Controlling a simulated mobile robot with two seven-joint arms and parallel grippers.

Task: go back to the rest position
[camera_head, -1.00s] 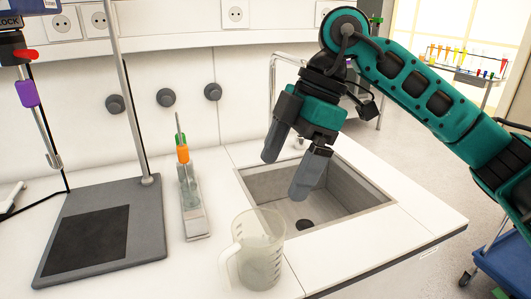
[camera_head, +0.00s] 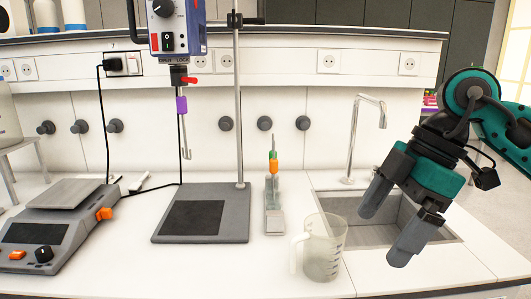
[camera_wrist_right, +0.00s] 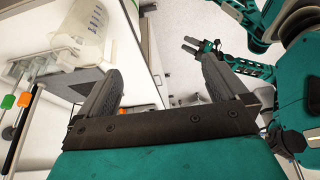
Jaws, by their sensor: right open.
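My right gripper (camera_head: 388,232) is open and empty above the sink's right part and the counter edge in the head view. Its two grey fingers are spread and point down and left. In the right wrist view its fingers (camera_wrist_right: 160,65) stand apart with nothing between them. What looks like my left gripper (camera_wrist_right: 202,46) shows small and dark beyond the fingers in that view; its jaws are too small to judge. My left arm is not in the head view.
A clear beaker (camera_head: 322,250) stands left of the gripper, near the sink (camera_head: 345,233) and its tap (camera_head: 352,140). A narrow rack with coloured-topped tools (camera_head: 273,222), a stand base (camera_head: 240,225) and a scale (camera_head: 72,240) stand further left. White counter lies bare between them.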

